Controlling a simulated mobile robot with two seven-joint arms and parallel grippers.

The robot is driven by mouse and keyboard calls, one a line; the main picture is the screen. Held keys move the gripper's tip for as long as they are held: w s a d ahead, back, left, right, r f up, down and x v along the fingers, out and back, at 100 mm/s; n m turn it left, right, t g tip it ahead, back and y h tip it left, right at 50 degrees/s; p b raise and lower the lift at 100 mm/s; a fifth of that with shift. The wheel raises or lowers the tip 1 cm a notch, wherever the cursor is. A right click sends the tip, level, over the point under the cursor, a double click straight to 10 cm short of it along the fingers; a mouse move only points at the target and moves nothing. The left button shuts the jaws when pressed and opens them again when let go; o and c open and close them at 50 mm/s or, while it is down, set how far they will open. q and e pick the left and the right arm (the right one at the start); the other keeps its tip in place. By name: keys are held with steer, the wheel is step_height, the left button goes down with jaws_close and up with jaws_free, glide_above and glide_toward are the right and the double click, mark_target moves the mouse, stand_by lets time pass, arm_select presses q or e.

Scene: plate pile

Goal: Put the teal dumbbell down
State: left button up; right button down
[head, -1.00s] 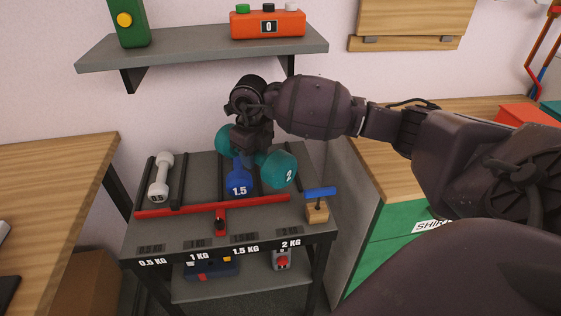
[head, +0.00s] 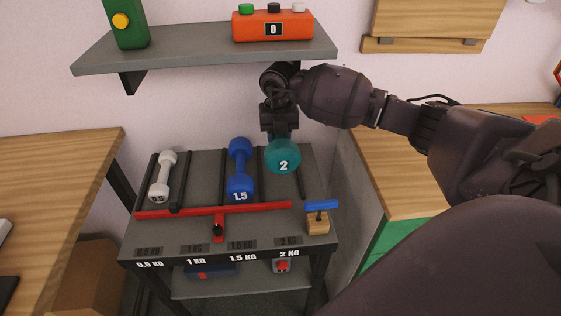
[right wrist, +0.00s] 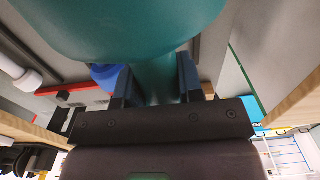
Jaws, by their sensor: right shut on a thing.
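The teal dumbbell (head: 283,157) is marked 2 and hangs over the right end of the grey rack table, above the 2 KG label. My right gripper (head: 281,136) is shut on its handle from above, and only its near head shows clearly in the head view. In the right wrist view the teal handle (right wrist: 156,82) lies between the two fingers, with a large teal head above it. I cannot tell whether the dumbbell touches the rack. My left gripper is not in view.
A blue 1.5 dumbbell (head: 240,170) lies just left of the teal one. A white dumbbell (head: 162,176) lies at the rack's left. A red bar (head: 214,210) crosses the front. A wooden block with a blue handle (head: 318,219) stands front right. A grey shelf (head: 190,52) hangs above.

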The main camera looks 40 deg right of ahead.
steer(key=shift+w+f+b, duration=0.1)
steer(key=shift+f+b, duration=0.3)
steer(key=shift+f, duration=1.9)
step_height(320, 180, down, 4)
steer(key=shift+f+b, duration=0.15)
steer(key=shift+b, duration=0.35)
steer(key=shift+f, duration=0.2)
steer(key=shift+f, duration=0.1)
steer(key=c, duration=0.9)
jaws_free()
steer(key=shift+f, duration=0.15)
steer(key=shift+o, duration=0.7)
steer(key=shift+f, duration=0.1)
